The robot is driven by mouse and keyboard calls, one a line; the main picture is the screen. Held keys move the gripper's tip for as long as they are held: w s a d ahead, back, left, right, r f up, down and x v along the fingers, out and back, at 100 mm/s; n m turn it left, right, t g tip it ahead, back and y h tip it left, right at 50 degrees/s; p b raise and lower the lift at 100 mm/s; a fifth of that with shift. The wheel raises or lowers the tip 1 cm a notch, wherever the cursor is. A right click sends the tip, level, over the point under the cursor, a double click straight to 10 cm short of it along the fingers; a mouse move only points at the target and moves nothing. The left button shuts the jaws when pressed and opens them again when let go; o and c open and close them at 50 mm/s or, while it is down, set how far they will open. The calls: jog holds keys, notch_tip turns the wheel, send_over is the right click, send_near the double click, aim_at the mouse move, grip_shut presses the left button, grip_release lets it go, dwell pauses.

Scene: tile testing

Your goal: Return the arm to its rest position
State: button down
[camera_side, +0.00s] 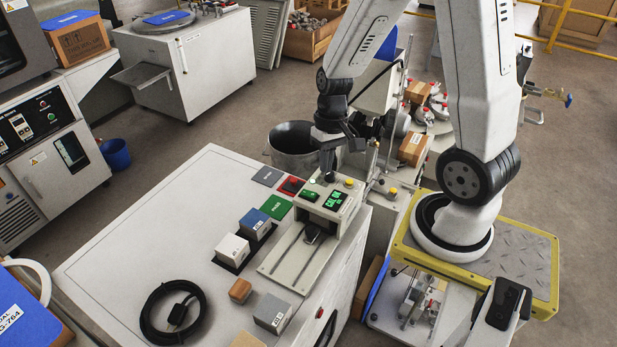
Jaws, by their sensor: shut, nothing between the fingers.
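My gripper (327,172) points down above the back of the testing device (318,207), close to its top. It is shut with nothing visible in it, and its fingertips look small and dark at this distance. I cannot tell whether the fingertips touch the device. The device has a lit green display and a rail running forward on the white bench (130,215).
A blue-topped block (255,222), a white block (233,250), a grey block (272,313) and a brown block (240,290) stand on the bench. Green (276,207), red (291,186) and grey (267,176) pads lie behind. A coiled black cable (174,311) lies in front.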

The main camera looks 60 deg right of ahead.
jog(key=a+r+n+t+h, duration=0.2)
jog(key=a+r+n+t, duration=0.1)
jog(key=a, duration=0.5)
jog(key=shift+w+r+n, duration=0.4)
jog(key=shift+r+n, duration=0.05)
jog(key=shift+n, duration=0.65)
dwell(1.3)
